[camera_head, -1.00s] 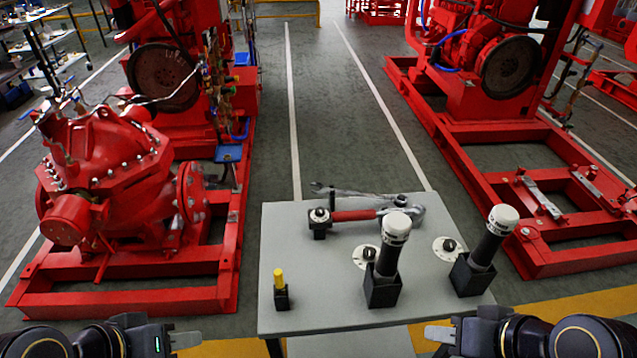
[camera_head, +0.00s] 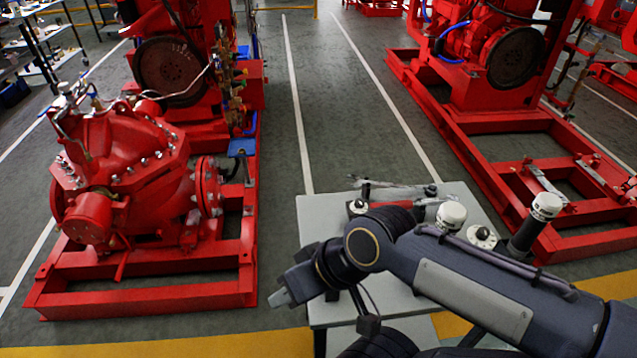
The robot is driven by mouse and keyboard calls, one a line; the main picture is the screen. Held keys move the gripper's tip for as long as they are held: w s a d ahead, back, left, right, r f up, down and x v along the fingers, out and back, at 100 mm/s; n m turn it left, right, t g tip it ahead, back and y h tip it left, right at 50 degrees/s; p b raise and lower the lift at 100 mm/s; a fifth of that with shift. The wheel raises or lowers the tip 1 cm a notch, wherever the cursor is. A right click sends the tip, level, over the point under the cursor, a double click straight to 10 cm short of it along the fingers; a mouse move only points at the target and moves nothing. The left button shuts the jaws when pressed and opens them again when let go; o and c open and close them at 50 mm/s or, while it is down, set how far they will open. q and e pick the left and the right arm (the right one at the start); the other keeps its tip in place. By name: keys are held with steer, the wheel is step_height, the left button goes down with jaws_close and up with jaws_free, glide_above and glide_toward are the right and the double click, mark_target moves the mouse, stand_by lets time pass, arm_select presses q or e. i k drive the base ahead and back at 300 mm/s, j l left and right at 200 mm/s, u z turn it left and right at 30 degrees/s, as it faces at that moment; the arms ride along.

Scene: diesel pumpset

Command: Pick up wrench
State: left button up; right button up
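The grey table (camera_head: 312,215) stands ahead, largely covered by my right arm. A silver wrench (camera_head: 372,184) lies along its far edge. In front of it is a red-handled tool (camera_head: 398,203), partly hidden behind my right arm. My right gripper (camera_head: 279,299) points left, beside the table's left edge in the picture, well nearer than the wrench and apart from it. Its fingers are seen edge-on, so whether they are open or shut is unclear; nothing shows between them. My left gripper is not in view.
White-capped black cylinders (camera_head: 451,214) (camera_head: 546,205) stand at the table's right, the left one mostly hidden by my arm. A red pump (camera_head: 125,165) on a red frame stands left of the table, another red frame (camera_head: 560,243) right. Grey floor lies between.

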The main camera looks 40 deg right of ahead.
mark_target(360, 181)
steer(key=i+j, duration=0.6)
steer(key=i+z, duration=0.1)
steer(key=z, duration=0.3)
steer(key=i+z, duration=0.1)
steer(key=z, duration=0.25)
steer(key=i+z, duration=0.1)
steer(key=z, duration=0.3)
steer(key=i+j+z, duration=0.1)
steer(key=z, duration=0.25)
